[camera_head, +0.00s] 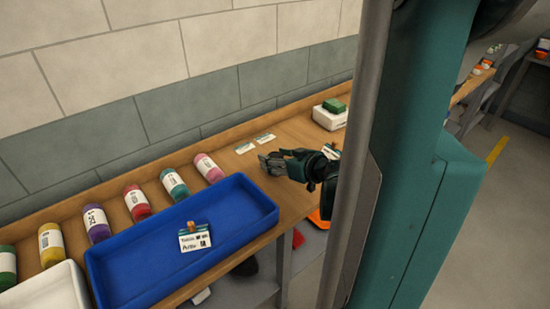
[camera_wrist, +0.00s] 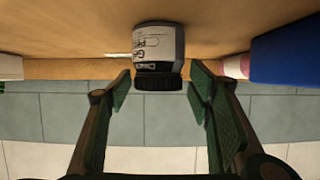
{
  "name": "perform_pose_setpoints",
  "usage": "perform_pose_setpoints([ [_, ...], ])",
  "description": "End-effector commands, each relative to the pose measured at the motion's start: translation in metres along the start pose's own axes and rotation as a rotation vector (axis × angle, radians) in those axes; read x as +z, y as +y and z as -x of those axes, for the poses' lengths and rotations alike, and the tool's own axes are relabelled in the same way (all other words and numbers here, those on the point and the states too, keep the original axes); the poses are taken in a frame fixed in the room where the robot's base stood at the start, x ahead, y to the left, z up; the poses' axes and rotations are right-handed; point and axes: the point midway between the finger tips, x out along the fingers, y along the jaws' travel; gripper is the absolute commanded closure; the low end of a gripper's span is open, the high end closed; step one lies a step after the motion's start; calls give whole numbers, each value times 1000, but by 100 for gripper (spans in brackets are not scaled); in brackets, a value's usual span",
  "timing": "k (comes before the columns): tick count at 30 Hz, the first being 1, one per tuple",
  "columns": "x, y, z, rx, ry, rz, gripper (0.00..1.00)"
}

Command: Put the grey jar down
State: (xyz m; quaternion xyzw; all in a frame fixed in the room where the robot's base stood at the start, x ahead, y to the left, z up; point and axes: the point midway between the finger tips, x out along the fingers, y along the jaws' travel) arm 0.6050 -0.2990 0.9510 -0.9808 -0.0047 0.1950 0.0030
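The grey jar (camera_wrist: 158,48) has a white-and-grey label and a black lid. The wrist view is upside down, and there the jar appears upright on the wooden bench, with its base towards the top of the picture. My gripper (camera_wrist: 160,85) is open, with its green-padded fingers on either side of the jar's lid end and a visible gap on each side. In the head view my gripper (camera_head: 272,164) is low over the bench, right of the blue tray. I cannot clearly make out the jar there.
A blue tray (camera_head: 120,264) with a name card lies on the wooden bench (camera_head: 295,128), in front of several coloured bottles (camera_head: 137,203). A white box with a green block (camera_head: 334,105) stands further right. Two flat labels (camera_head: 265,138) lie near the wall.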

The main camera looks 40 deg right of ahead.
Motion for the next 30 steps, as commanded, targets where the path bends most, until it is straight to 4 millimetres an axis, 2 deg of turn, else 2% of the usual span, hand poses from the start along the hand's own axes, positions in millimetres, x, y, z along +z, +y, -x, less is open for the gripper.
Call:
perform_pose_setpoints([
  [14, -3, 0, 5, 1, 0, -1, 48],
  [20, -3, 1, 22, 1, 0, -2, 48],
  [30, -3, 0, 61, 2, 0, -1, 48],
])
